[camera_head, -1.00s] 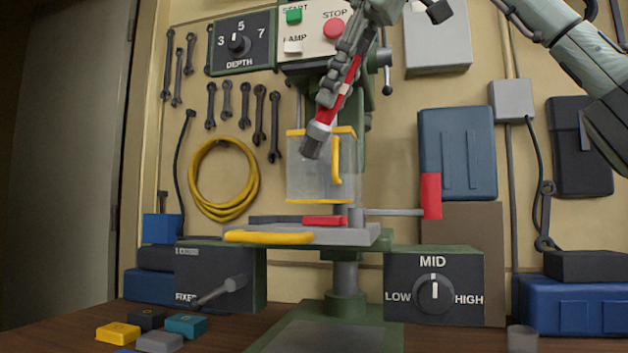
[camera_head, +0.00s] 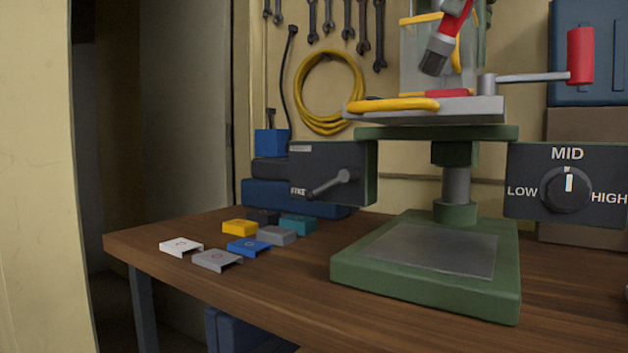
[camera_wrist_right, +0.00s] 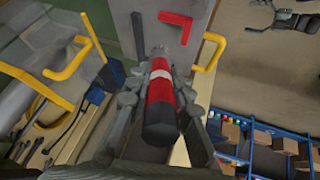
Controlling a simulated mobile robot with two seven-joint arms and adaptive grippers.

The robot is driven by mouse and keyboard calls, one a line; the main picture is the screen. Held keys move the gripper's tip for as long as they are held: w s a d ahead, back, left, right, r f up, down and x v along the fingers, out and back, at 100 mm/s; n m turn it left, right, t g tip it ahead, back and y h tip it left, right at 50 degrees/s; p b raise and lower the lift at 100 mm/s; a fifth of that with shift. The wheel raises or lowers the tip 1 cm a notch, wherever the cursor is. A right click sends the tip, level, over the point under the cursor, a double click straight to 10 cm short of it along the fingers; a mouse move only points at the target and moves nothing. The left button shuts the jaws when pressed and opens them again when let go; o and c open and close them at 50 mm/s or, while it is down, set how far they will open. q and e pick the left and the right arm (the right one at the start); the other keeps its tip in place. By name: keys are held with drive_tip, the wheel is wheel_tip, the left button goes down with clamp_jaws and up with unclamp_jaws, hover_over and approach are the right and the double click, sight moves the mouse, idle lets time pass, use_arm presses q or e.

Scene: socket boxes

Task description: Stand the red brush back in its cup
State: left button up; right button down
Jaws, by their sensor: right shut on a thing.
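The red brush (camera_head: 455,20) hangs tilted at the top of the head view, its dark bristle end pointing down and left in front of the drill press's clear guard. In the right wrist view the brush (camera_wrist_right: 160,95) shows a red handle with a white band and a black end towards the camera. My right gripper (camera_wrist_right: 158,82) is shut on its handle, with a finger on either side. In the head view the gripper is mostly cut off by the top edge. My left gripper is in neither view now. I cannot make out the cup in the current views.
The green drill press base (camera_head: 340,270) stands on the wooden bench (camera_head: 290,300). Its table (camera_head: 440,118) carries a yellow handle, and a red-gripped lever (camera_head: 580,55) sticks out right. Several small socket boxes (camera_head: 240,227) lie left. Bare bench lies in front.

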sight(466, 10)
wheel_tip(466, 10, down, 3)
drive_tip(key=shift+f+b, duration=0.1)
drive_tip(key=shift+b, duration=0.8)
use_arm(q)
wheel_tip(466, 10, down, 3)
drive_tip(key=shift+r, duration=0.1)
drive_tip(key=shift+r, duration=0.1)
use_arm(e)
drive_tip(key=shift+r, duration=0.2)
